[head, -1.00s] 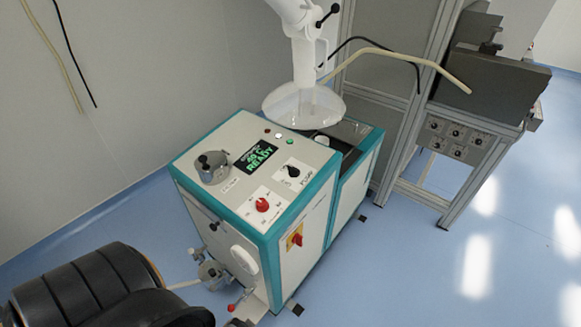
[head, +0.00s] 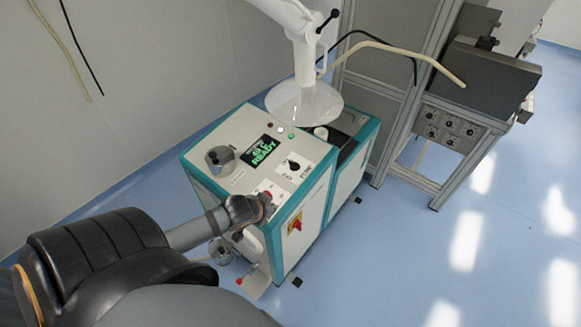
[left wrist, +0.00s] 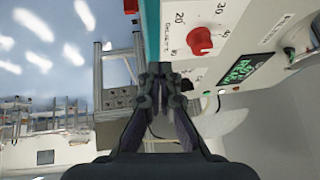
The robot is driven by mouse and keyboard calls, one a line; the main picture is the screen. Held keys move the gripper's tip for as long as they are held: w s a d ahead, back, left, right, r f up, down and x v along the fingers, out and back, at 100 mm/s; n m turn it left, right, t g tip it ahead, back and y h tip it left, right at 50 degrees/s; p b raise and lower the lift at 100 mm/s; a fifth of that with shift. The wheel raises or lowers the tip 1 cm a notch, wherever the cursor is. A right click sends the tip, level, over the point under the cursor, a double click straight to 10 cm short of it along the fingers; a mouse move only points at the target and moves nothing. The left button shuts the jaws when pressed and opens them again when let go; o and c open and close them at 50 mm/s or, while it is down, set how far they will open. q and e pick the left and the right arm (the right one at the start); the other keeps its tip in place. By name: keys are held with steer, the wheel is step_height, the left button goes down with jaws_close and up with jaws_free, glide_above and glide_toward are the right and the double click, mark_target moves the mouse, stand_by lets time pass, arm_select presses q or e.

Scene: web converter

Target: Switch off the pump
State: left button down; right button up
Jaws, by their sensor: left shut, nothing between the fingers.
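The teal and white machine (head: 232,129) stands in the middle of the head view. On its top panel a black rotary knob (head: 293,166) sits on a white plate; its small label is hard to read. A red knob (head: 268,195) is nearer the front edge, partly covered by my left gripper (head: 264,203). The left wrist view shows the red knob (left wrist: 199,41) with a numbered scale, beside and apart from my left gripper (left wrist: 159,78). That gripper is shut and empty, over the front of the panel. The black knob is not clear in the left wrist view.
A green-lit screen (head: 263,151) reads READY. A metal pot (head: 220,160) and a clear hood (head: 303,104) on a white arm stand by the panel. A red and yellow switch (head: 295,222) is on the side. A framed rack (head: 405,185) stands right; blue floor is clear beyond.

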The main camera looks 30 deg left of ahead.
mark_target(297, 169)
arm_select(q)
steer(key=w+a+r, duration=0.1)
steer(key=w+a, duration=0.1)
steer(key=w+a+r+t+h, duration=0.1)
steer(key=w+a, duration=0.1)
steer(key=w+a+t, duration=0.1)
steer(key=w+a, duration=0.1)
steer(key=w, duration=0.1)
steer(key=shift+a+r+h, duration=0.15)
steer(key=shift+r+h, duration=0.25)
steer(key=shift+w+f+b, duration=0.1)
steer(key=shift+f+b, duration=0.1)
steer(key=shift+b, duration=0.2)
steer(key=b+x, duration=0.5)
steer(key=b, duration=0.2)
steer(key=shift+f, duration=0.35)
steer(key=x, duration=0.2)
steer(key=b+x, duration=0.1)
steer(key=x, duration=0.1)
steer(key=shift+w+r, duration=0.2)
steer(key=shift+r, duration=0.1)
steer(key=w, duration=0.3)
steer(key=shift+w+d+r, duration=0.2)
steer(key=shift+r, duration=0.1)
steer(key=shift+w, duration=0.35)
